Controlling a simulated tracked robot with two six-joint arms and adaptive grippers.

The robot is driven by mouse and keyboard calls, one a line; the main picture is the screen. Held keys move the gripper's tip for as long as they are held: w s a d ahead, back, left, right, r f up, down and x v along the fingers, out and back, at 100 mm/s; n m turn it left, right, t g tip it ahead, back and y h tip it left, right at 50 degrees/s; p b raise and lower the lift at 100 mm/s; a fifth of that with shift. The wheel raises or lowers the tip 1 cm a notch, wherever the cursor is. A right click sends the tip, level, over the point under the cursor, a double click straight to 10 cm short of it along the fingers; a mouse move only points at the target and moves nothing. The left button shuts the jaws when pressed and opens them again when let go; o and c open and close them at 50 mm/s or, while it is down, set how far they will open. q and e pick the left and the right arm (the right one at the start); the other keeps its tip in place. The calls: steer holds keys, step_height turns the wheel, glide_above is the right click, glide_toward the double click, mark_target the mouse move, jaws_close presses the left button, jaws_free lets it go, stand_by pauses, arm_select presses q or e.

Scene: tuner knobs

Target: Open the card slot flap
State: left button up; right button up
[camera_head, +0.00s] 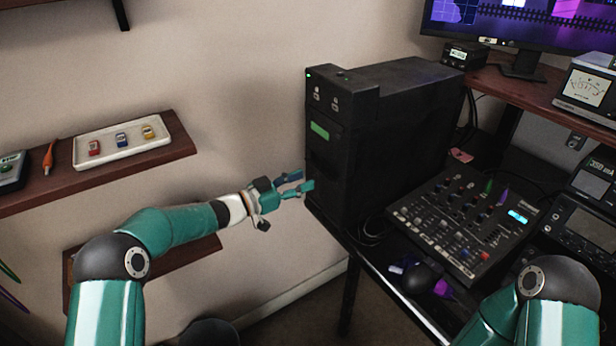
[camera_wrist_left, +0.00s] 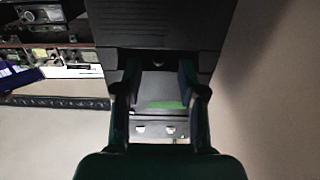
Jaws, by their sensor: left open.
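A black tower unit (camera_head: 405,125) stands at the table's left end. Its narrow front has a green label (camera_head: 319,130) and two small pale icons near the top. I cannot clearly make out the card slot flap's outline; the front panel around the label is dark. My left gripper (camera_head: 304,181) is open beside the lower front of the tower, below the label. In the left wrist view, the open fingers (camera_wrist_left: 158,78) frame part of the tower's front, with the green label (camera_wrist_left: 168,105) between them. I see nothing held. My right gripper is out of view.
A mixer panel (camera_head: 465,220) with knobs and a dark mouse (camera_head: 421,278) lie right of the tower. A wall shelf (camera_head: 60,188) on the left carries a white tray (camera_head: 122,142) with small coloured items. Open space lies between shelf and tower.

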arm_select(q)
steer(key=shift+x, duration=1.4)
jaws_close()
